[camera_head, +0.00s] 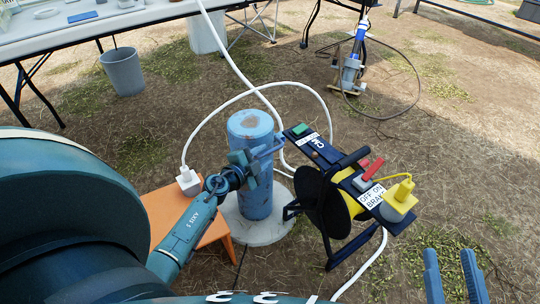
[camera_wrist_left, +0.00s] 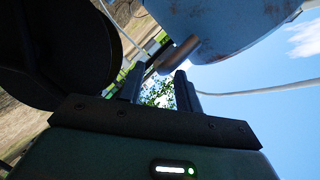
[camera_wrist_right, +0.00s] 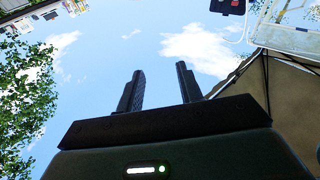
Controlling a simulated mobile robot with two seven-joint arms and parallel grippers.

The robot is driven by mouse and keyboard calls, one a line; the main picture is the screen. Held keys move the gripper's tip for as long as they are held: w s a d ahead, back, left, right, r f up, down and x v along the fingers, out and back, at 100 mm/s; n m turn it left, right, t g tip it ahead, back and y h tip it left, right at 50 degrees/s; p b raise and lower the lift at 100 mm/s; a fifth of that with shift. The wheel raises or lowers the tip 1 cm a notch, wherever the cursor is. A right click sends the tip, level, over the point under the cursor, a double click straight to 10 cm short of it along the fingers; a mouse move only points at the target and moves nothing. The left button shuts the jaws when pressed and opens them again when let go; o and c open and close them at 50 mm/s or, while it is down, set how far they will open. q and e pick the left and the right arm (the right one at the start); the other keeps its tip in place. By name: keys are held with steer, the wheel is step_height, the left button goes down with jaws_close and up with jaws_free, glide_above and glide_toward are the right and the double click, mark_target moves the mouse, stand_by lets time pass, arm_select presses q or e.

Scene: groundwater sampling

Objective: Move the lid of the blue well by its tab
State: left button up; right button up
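The blue well (camera_head: 257,198) stands upright on a round pale concrete pad (camera_head: 262,230). Its blue lid (camera_head: 250,123) sits on top, with a rusty patch. In the left wrist view the lid (camera_wrist_left: 225,25) shows large, and its grey tab (camera_wrist_left: 178,54) reaches in at my left gripper's fingertips. My left gripper (camera_wrist_left: 160,72) is open, its fingers apart on either side of the tab's end. In the head view my left gripper (camera_head: 268,148) is at the well's upper front and hides part of it. My right gripper (camera_head: 453,255) is open and empty at the lower right, pointing up.
A black reel with yellow sides (camera_head: 354,200) and a control panel (camera_head: 314,146) stands close to the well's right. An orange stool (camera_head: 165,215) is at its left. A white hose (camera_head: 240,72) runs behind. A table (camera_head: 120,18), a grey bucket (camera_head: 123,72) and a pump (camera_head: 350,72) are farther back.

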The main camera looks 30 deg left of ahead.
mark_target(266, 154)
arm_select(q)
steer(key=shift+b+x, duration=0.7)
steer(key=shift+x, duration=1.4)
steer(key=shift+c, duration=0.2)
jaws_close()
